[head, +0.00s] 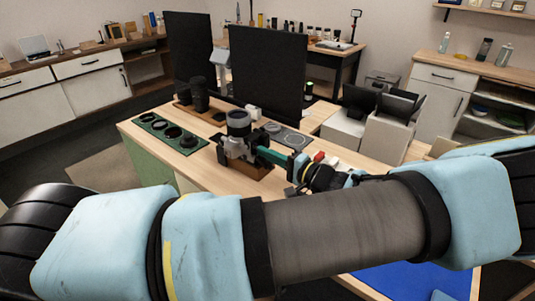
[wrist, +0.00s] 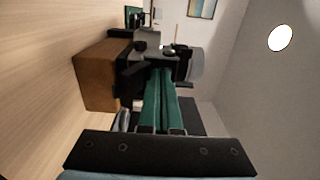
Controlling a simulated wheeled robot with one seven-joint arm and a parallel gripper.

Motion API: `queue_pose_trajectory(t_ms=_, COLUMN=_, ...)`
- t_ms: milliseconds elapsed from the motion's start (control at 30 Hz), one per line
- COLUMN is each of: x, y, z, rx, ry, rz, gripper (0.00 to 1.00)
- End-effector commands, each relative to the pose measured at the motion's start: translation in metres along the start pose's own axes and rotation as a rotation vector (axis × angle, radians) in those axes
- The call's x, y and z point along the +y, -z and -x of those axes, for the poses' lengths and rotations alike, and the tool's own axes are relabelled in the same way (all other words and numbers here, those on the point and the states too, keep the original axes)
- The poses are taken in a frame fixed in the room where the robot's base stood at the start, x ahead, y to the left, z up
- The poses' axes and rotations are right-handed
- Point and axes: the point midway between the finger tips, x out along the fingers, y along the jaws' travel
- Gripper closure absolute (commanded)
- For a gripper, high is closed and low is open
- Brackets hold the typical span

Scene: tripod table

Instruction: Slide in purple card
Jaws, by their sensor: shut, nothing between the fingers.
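A silver and black camera (head: 238,146) with its lens pointing up stands on a brown wooden block (head: 248,171) on the table. In the wrist view the camera (wrist: 148,45) and the block (wrist: 97,75) appear sideways, just beyond my fingers. My gripper (head: 263,154) points left at the camera's right side; its green fingers also show in the wrist view (wrist: 160,76). The fingers are together with nothing between them. The tips are at or very near the camera body; I cannot tell whether they touch. I cannot make out a purple card in either view.
A green tray with round lens parts (head: 142,117) lies left of the camera. Black cylinders on a brown board (head: 182,103) stand behind it. A grey mat (head: 296,138) and a dark upright panel (head: 268,75) are behind the camera. A red item (head: 319,157) is beside my wrist.

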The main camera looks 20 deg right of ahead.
Motion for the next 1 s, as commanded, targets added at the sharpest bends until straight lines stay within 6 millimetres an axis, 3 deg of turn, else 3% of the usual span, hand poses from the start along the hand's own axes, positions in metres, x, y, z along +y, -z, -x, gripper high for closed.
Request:
queue_pose_trajectory(t_ms=533, x=0.000, y=0.000, z=-0.001, rx=0.001, ry=0.000, rz=0.000, gripper=1.00)
queue_pose_trajectory(t_ms=1000, x=0.000, y=0.000, z=0.032, rx=0.001, ry=0.000, rz=0.001, gripper=1.00)
